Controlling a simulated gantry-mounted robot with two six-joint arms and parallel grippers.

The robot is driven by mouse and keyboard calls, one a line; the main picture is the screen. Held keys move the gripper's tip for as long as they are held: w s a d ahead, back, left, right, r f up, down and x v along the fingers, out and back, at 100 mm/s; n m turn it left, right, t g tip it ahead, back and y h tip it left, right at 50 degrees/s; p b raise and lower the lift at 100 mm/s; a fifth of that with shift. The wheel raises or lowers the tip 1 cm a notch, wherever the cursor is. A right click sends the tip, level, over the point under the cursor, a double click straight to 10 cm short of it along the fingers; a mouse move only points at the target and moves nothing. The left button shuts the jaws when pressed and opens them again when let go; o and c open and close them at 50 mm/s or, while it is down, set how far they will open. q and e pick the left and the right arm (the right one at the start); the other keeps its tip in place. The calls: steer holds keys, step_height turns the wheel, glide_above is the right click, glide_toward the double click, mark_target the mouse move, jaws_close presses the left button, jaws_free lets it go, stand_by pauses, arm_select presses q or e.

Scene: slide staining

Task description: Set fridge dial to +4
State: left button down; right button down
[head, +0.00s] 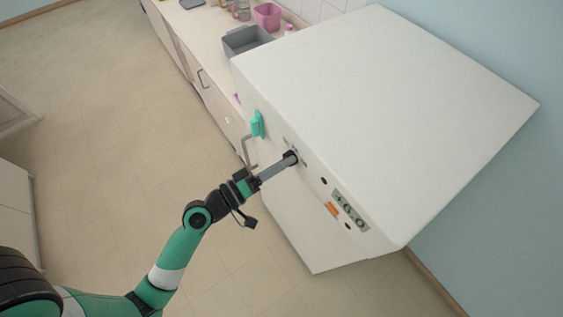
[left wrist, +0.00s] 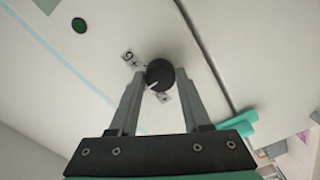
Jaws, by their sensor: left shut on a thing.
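The white fridge (head: 400,90) has a control strip along its front upper edge. Its round black dial (head: 291,157) is on that strip. My left gripper (head: 284,162) reaches it from the front. In the left wrist view the dial (left wrist: 160,70) lies between the two fingertips, which are shut on its sides. A white pointer mark shows on the dial's near side. One small printed label (left wrist: 130,60) is left of the dial and another (left wrist: 163,98) is below it, between the fingers; I cannot read them surely. My right gripper is not in view.
A small display (head: 349,210) and an orange switch (head: 332,209) are on the strip right of the dial; the digits are unclear. A teal piece (head: 257,124) and a metal handle (head: 246,152) are at the left. A counter holds a grey tray (head: 246,40) and pink container (head: 268,16).

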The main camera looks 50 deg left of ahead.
arm_select(q)
steer(key=shift+c, duration=1.8)
jaws_free()
steer(key=s+a, duration=0.1)
steer(key=s, duration=1)
steer(key=shift+s+p, duration=0.25)
steer(key=shift+p, duration=0.15)
